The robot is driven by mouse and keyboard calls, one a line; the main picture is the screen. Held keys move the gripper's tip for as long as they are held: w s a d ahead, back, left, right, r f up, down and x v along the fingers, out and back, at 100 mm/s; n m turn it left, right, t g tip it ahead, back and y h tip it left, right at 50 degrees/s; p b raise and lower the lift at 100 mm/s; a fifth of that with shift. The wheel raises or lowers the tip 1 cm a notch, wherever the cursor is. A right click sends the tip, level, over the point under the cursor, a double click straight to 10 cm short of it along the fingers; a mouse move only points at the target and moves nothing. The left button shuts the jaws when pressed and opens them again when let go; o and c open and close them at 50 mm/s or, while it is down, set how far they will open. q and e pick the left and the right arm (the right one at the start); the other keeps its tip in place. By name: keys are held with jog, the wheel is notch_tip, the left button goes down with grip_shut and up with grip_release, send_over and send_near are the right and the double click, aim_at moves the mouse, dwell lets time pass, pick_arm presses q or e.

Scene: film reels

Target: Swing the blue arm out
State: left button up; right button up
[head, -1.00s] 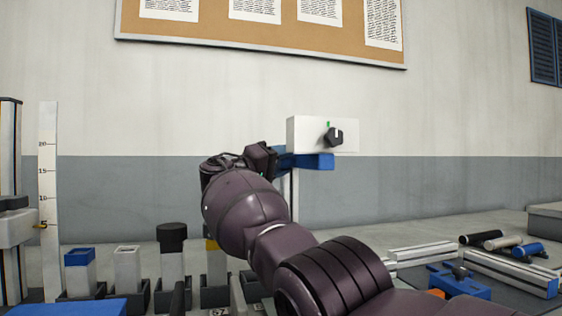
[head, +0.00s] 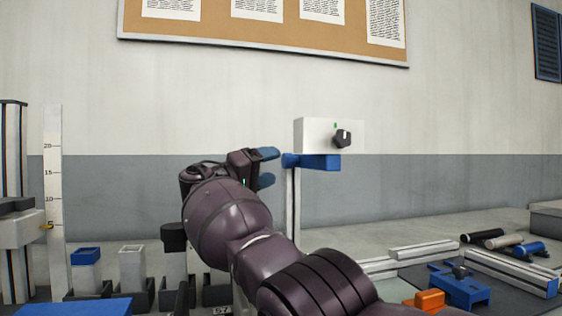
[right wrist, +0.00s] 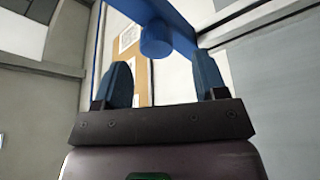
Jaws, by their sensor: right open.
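The blue arm (head: 318,162) sits at the top of an upright metal post (head: 292,215), just below a white box with a black knob (head: 342,138). My right gripper (head: 267,168) is open and empty, just left of the blue arm's left end, with a small gap between them. In the right wrist view the blue arm (right wrist: 178,18) crosses above the gripper (right wrist: 163,82). Its round blue end (right wrist: 157,40) shows beyond and between the two blue fingertips, with no contact visible. My left gripper is not in view.
A white scale (head: 54,190) stands at the left. Blocks, one blue-topped (head: 86,268), stand in dark holders along the front left. At the right lie metal rails (head: 508,270), a blue fixture (head: 460,287), an orange block (head: 430,300) and dark rollers (head: 482,238).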

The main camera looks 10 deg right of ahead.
jog(key=shift+v, duration=1.15)
jog(key=shift+f, duration=0.15)
